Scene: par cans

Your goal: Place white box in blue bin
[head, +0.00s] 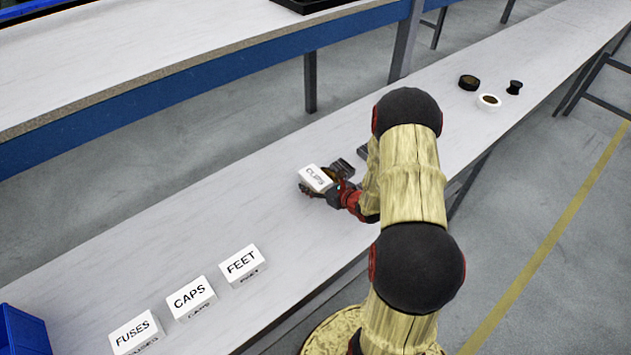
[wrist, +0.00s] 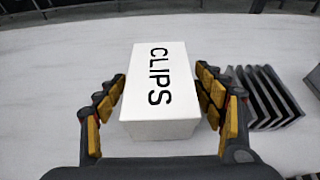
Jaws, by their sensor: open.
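A white box labelled CLIPS (wrist: 160,85) sits on the bench between the two fingers of my gripper (wrist: 162,108) in the wrist view. The fingers are open on both sides of it; the right finger looks very close to the box, and a small gap shows at the left. In the head view the CLIPS box (head: 317,178) is partly hidden by my gripper (head: 335,182). A blue bin (head: 22,332) is cut off at the lower left edge.
Dark ribbed pieces (wrist: 262,97) lie just right of my gripper in the wrist view. Tape rolls (head: 489,101) and a small black spool (head: 514,87) stand farther along the bench. The bench (head: 150,235) is bare between CLIPS and FEET.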

